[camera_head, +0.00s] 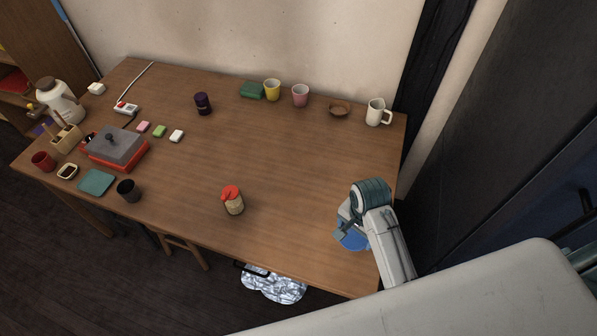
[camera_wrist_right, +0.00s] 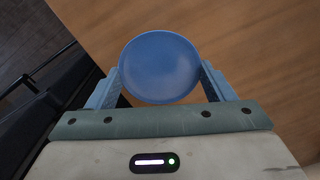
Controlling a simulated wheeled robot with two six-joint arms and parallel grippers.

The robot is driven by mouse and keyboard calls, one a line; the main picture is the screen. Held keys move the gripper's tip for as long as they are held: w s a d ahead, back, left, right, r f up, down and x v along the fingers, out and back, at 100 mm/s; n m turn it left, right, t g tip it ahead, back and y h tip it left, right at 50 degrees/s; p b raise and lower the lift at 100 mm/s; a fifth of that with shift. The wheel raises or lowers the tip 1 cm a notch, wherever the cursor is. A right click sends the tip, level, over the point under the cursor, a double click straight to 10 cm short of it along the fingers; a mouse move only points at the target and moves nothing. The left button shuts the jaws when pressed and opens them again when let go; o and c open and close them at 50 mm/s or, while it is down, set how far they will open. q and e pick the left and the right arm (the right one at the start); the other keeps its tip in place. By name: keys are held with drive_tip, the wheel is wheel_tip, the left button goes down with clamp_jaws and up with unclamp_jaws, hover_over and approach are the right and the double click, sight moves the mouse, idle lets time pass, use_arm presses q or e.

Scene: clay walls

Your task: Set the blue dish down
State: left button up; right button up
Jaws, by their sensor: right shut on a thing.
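The blue dish (camera_wrist_right: 159,67) is round and shallow. In the right wrist view it sits between the two fingers of my right gripper (camera_wrist_right: 160,82), which is shut on it, with the brown table top (camera_wrist_right: 240,40) beyond. In the head view the dish (camera_head: 353,241) shows partly under my right gripper (camera_head: 346,228), over the right front part of the table (camera_head: 290,170). The arm hides some of it. I cannot tell whether the dish touches the table. My left gripper is not in view.
A jar with a red lid (camera_head: 233,200) stands left of the dish. A red-based grill (camera_head: 115,148) and several small things crowd the left. The middle of the table is clear.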

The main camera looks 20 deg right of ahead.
drive_tip(key=p, duration=0.4)
hover_over(305, 219)
drive_tip(key=shift+s+d+f, duration=0.15)
drive_tip(key=shift+f, duration=0.75)
wheel_tip(305, 219, down, 2)
drive_tip(key=shift+f+p, duration=0.2)
drive_tip(key=shift+p, duration=0.3)
drive_tip(key=shift+f, duration=0.4)
drive_tip(key=shift+f, duration=0.1)
drive_tip(key=o, duration=1)
